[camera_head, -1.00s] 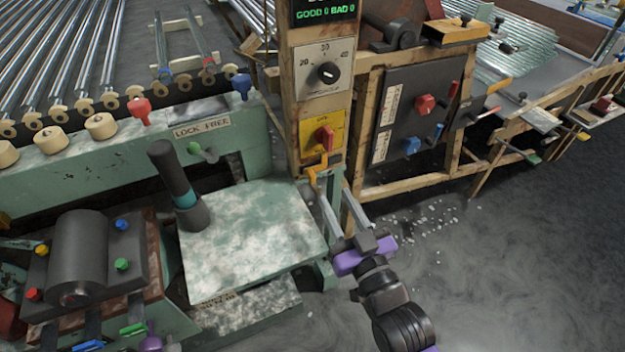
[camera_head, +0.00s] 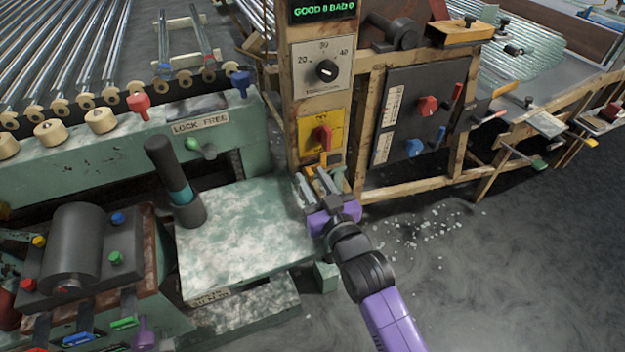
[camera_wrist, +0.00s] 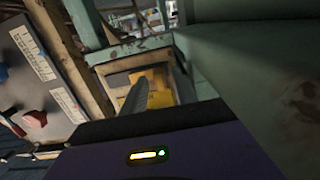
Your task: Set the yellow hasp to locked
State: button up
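The yellow hasp (camera_head: 310,170) is a small orange-yellow piece low on the wooden post, just below the yellow panel (camera_head: 338,126) with the red knob (camera_head: 323,137). My gripper (camera_head: 309,176) reaches up to it from the front. Its two grey fingers stand apart, with the hasp at or between their tips; I cannot tell whether they touch it. The fingers partly hide the hasp. In the wrist view, a grey finger points towards the orange-yellow hasp (camera_wrist: 158,80) in front of a yellowish surface. The hasp's exact position is unclear.
A mottled green table (camera_head: 245,235) with a dark upright handle (camera_head: 170,170) stands left of my gripper. A dark panel with red and blue knobs (camera_head: 425,115) is to the right. Pale fragments (camera_head: 415,225) litter the open floor at right.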

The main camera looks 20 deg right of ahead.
jog(key=shift+w, duration=0.1)
grip_shut()
dwell(1.4)
